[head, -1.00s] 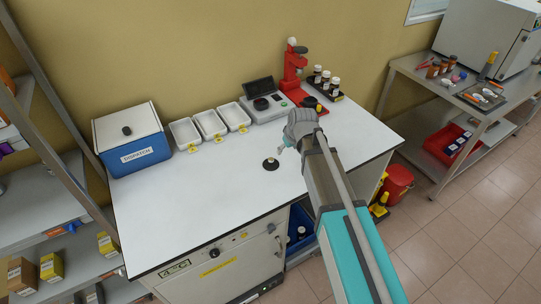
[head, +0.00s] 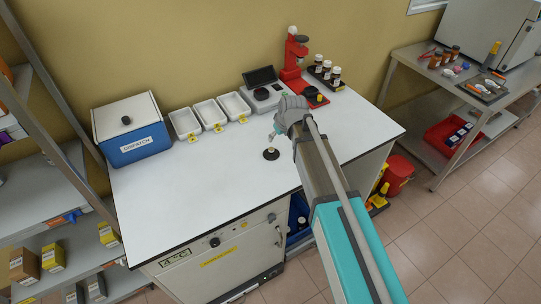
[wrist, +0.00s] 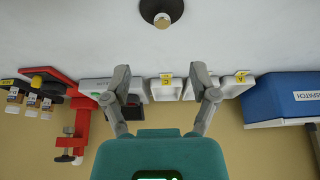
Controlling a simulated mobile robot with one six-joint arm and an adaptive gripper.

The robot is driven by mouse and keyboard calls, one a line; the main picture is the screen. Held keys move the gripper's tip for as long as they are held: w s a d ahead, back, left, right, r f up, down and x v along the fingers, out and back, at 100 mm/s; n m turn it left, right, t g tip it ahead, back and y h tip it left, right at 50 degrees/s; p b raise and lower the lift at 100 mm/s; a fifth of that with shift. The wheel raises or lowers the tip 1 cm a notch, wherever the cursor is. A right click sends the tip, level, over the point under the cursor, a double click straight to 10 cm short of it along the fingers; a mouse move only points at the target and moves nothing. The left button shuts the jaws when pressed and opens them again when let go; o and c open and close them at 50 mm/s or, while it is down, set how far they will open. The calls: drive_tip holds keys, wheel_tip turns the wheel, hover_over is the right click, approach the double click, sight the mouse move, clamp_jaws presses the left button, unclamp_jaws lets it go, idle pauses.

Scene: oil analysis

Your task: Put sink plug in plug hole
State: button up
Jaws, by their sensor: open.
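A small dark round piece with a pale knob (head: 271,153) stands on the white worktop (head: 215,185), left of my gripper and near the middle. It looks like the sink plug in a dark ring or hole, but I cannot tell whether it is seated. In the wrist view the dark round piece (wrist: 162,13) shows at the top edge, partly cut off, with its tan knob pointing toward the camera. My gripper (head: 279,123) is above the worktop close to it. In the wrist view my gripper (wrist: 161,75) is open and empty, its fingers apart from the piece.
Behind are white trays (head: 210,112), a blue dispatch box (head: 136,150), a scale (head: 263,95), a red stand (head: 294,55) and dark bottles (head: 326,72). The front left of the worktop is clear. A second bench (head: 420,80) stands at right.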

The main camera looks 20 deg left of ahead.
sight(271, 149)
drive_tip(key=shift+b+x, duration=2.8)
drive_tip(key=shift+x, duration=0.55)
drive_tip(key=shift+b+x, duration=2.4)
drive_tip(key=shift+x, duration=0.2)
drive_tip(key=shift+a, duration=0.1)
clamp_jaws()
